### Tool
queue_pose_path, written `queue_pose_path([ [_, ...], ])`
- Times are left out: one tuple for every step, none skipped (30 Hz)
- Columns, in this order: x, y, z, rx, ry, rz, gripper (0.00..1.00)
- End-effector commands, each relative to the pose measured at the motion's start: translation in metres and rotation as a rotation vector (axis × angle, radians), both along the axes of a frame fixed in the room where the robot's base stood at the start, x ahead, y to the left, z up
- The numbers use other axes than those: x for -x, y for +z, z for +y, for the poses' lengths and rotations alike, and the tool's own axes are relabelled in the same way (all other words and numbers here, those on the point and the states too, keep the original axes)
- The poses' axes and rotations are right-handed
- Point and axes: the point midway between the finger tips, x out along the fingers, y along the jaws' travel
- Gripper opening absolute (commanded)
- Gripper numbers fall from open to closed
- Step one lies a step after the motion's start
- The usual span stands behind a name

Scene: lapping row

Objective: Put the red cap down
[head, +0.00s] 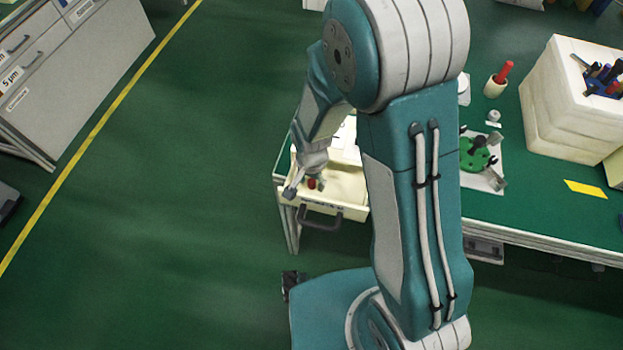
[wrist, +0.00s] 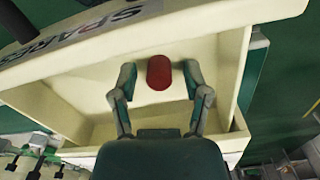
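The red cap (head: 311,184) is inside the open cream drawer (head: 345,196), near its front left. In the wrist view the red cap (wrist: 159,73) lies between the two fingertips, with a gap on each side. My gripper (head: 306,188) reaches down over the drawer and is open; it also shows in the wrist view (wrist: 159,74), fingers spread around the cap without visible contact. The drawer's front panel (wrist: 150,28) carries a label that reads SPARES. Whether the cap rests fully on the drawer floor is hard to tell.
The drawer handle (head: 318,222) sticks out in front. Open floor (head: 190,200) lies to the left.

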Motion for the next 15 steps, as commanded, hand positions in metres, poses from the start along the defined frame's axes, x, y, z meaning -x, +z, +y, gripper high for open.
queue_pose_path([
  [0.000, 0.000, 0.000, 0.000, 0.000, 0.000, 0.64],
  [0.000, 0.000, 0.000, 0.000, 0.000, 0.000, 0.64],
  [0.000, 0.000, 0.000, 0.000, 0.000, 0.000, 0.64],
  [0.000, 0.000, 0.000, 0.000, 0.000, 0.000, 0.64],
  [0.000, 0.000, 0.000, 0.000, 0.000, 0.000, 0.64],
  [0.000, 0.000, 0.000, 0.000, 0.000, 0.000, 0.64],
  [0.000, 0.000, 0.000, 0.000, 0.000, 0.000, 0.64],
  [0.000, 0.001, 0.000, 0.000, 0.000, 0.000, 0.64],
  [0.000, 0.002, 0.000, -0.001, 0.000, -0.001, 0.64],
  [0.000, 0.004, 0.000, 0.000, 0.000, -0.001, 0.64],
  [0.000, 0.006, 0.000, -0.001, 0.000, -0.002, 0.64],
  [-0.001, 0.010, 0.000, -0.001, 0.000, -0.003, 0.64],
  [-0.001, 0.013, 0.000, -0.001, 0.000, -0.003, 0.64],
  [-0.001, 0.018, 0.000, -0.002, 0.000, -0.005, 0.64],
  [-0.001, 0.024, 0.000, -0.002, 0.000, -0.005, 0.64],
])
